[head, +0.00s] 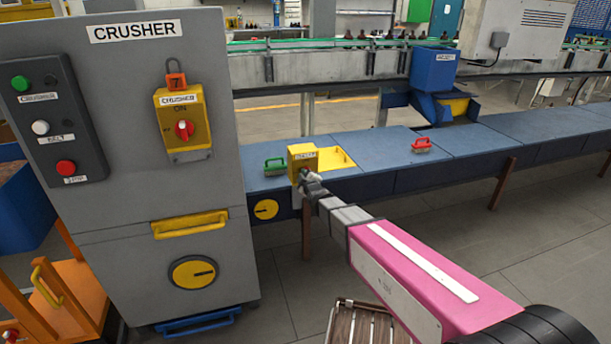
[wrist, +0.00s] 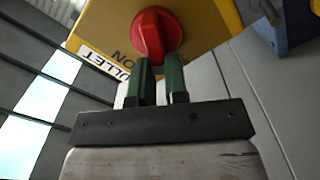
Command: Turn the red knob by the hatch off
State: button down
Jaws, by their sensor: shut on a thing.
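The red knob (wrist: 156,36) sits on a yellow switch box (wrist: 205,22) with a white label, partly readable as "ULLET", and the word ON beside the knob. My gripper (wrist: 163,72) has its two green fingers shut on the lower part of the knob. In the head view the yellow box (head: 303,153) stands at the front edge of the blue bench, beside a yellow hatch (head: 343,158). My gripper (head: 304,178) is at the box's front there and hides the knob.
A grey crusher cabinet (head: 120,200) stands left, with another red knob (head: 184,130) on its own yellow box. A wooden slatted stool (head: 365,325) is below my arm.

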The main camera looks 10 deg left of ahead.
jog(key=n, duration=0.3)
jog(key=f+n, duration=0.1)
jog(key=n, duration=0.2)
jog(key=shift+s+a+f, duration=0.1)
jog(key=shift+a, duration=0.05)
jog(key=shift+n, duration=0.3)
jog(key=c, duration=1.1)
grip_release()
jog(key=shift+c, duration=0.2)
jog(key=shift+s, duration=0.1)
jog(key=v, duration=1)
jog(key=shift+s+d, duration=0.25)
jog(key=shift+d, duration=0.05)
jog(key=shift+f, duration=0.1)
